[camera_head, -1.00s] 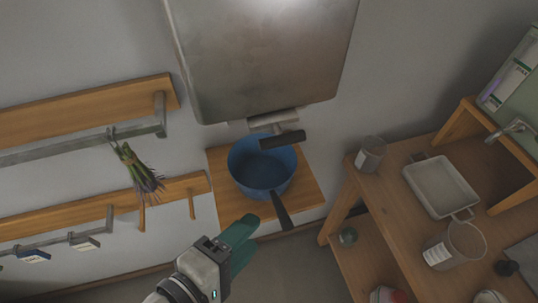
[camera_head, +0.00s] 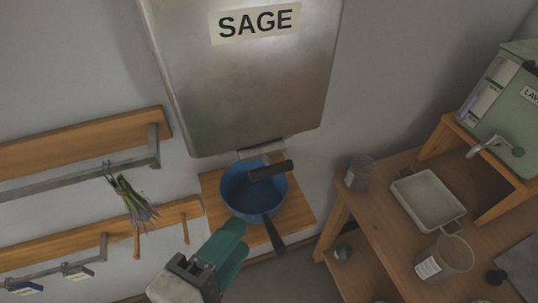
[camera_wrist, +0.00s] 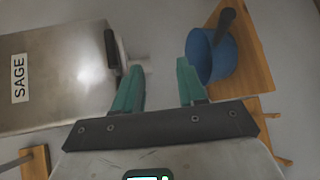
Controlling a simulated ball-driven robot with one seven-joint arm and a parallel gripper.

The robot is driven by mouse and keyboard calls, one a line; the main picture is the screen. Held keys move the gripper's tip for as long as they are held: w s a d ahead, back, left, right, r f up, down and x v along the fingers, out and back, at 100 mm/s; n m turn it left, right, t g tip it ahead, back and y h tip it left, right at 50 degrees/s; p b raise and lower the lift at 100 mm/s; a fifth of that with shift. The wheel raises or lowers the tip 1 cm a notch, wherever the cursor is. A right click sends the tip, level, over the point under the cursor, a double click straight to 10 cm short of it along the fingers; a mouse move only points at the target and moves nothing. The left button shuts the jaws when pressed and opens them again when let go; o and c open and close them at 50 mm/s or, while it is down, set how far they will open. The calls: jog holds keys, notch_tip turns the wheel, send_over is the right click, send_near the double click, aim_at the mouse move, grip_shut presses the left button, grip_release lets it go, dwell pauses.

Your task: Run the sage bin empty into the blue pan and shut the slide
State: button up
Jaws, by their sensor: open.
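The sage bin (camera_head: 245,85) is a grey metal box on the wall with a SAGE label. Its slide (camera_head: 270,170) shows as a dark handle at the bottom outlet; how far it is open I cannot tell. The blue pan (camera_head: 238,199) stands on a wooden shelf under the outlet, its dark handle toward me. No contents are clear in it. My gripper (camera_head: 229,238) is in front of the pan, below and left of its handle. In the wrist view my gripper (camera_wrist: 158,82) is open and empty, with the slide handle (camera_wrist: 111,50) and the blue pan (camera_wrist: 211,57) beyond its fingers.
A herb bunch (camera_head: 133,200) hangs from a rail at left. The wooden pan shelf (camera_head: 296,216) is otherwise clear.

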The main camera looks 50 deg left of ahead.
jog(key=y, duration=0.1)
send_near(270, 167)
jog(key=f, duration=0.1)
jog(key=shift+n+t, duration=0.3)
jog(key=shift+t, duration=0.1)
jog(key=p+x, duration=0.1)
jog(key=x, duration=0.4)
jog(key=p+x, duration=0.1)
jog(key=x, duration=0.4)
jog(key=shift+a+f, duration=0.1)
jog(key=shift+f, duration=0.1)
jog(key=shift+s, duration=0.1)
jog(key=shift+c, duration=0.5)
grip_shut()
